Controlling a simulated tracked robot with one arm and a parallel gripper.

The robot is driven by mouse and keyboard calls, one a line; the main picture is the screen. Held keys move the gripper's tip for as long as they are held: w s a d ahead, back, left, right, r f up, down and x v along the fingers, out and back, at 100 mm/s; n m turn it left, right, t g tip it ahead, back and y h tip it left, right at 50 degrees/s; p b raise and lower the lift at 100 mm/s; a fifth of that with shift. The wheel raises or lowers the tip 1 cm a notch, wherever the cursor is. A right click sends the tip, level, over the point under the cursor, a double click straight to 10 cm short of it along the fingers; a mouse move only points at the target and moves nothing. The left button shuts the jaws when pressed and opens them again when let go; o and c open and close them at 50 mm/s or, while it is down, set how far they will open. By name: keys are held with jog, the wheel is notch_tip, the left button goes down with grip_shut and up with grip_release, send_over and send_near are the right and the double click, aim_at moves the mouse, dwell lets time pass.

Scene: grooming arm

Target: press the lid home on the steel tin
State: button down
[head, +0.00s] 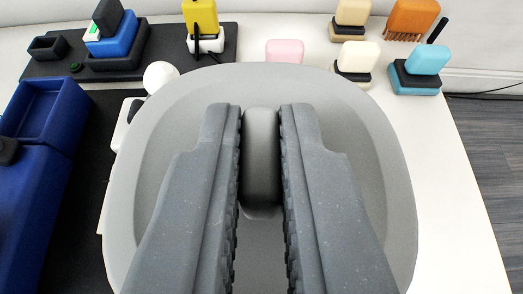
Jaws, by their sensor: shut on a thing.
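My gripper (261,120) has its two ribbed grey fingers on either side of a dark grey rounded block (261,160) and is shut on it. The block stands upright between the finger pads, with a paler edge at its lower end. Below it is a wide pale grey oval piece (350,110) with a broad smooth rim. I cannot tell whether the block is joined to the oval piece or only above it. I cannot make out a steel tin or name either grey piece as its lid for certain. The fingers hide much of the oval's middle.
A blue open bin (45,110) is at the left. A black mat (160,65) at the back left bears blue, black and yellow block-like items. Pink, cream, teal and orange items (414,18) stand along the back. The white table (450,210) is clear at the right.

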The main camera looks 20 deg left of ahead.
jog(key=shift+f, duration=0.15)
jog(key=c, duration=1.4)
grip_release()
jog(key=v, duration=1.3)
jog(key=shift+s+d+b, duration=0.15)
jog(key=shift+s+b, duration=0.15)
